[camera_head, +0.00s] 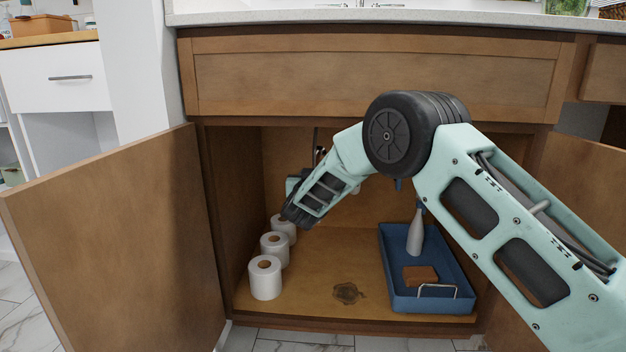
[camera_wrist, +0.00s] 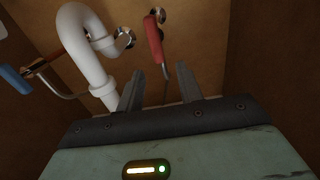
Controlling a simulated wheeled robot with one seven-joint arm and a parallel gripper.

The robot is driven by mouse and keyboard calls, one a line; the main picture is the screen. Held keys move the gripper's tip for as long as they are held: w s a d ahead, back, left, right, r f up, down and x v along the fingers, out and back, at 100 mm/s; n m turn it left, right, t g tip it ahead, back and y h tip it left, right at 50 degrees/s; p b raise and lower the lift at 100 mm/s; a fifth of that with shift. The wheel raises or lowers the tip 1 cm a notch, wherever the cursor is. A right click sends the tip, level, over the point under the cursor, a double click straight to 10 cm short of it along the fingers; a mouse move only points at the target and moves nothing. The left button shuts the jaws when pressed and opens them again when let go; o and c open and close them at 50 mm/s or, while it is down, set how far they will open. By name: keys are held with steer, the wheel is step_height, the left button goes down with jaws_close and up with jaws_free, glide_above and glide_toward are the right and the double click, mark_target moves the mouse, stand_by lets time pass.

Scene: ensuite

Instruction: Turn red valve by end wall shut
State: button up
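The red valve (camera_wrist: 154,38) is on the back wall of the sink cabinet in the wrist view. Its long red handle hangs down, slightly tilted, below a round chrome wall flange (camera_wrist: 160,14). A thin supply line runs down below it. My gripper (camera_wrist: 159,70) is open and empty. Its two fingers point toward the wall, with the handle's lower end appearing between and just beyond their tips; I see no clear contact. In the head view my forearm reaches into the cabinet and hides the valve and the fingers.
A white drain pipe (camera_wrist: 80,45) and a blue-handled valve (camera_wrist: 14,78) are to the left in the wrist view. Toilet rolls (camera_head: 265,278) line the cabinet's left side. A blue tray (camera_head: 393,270) with a spray bottle (camera_head: 415,236) stands right. The cabinet door (camera_head: 115,240) is open.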

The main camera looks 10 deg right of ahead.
steer(key=shift+b+x, duration=1.05)
steer(key=shift+x, duration=1.8)
jaws_close()
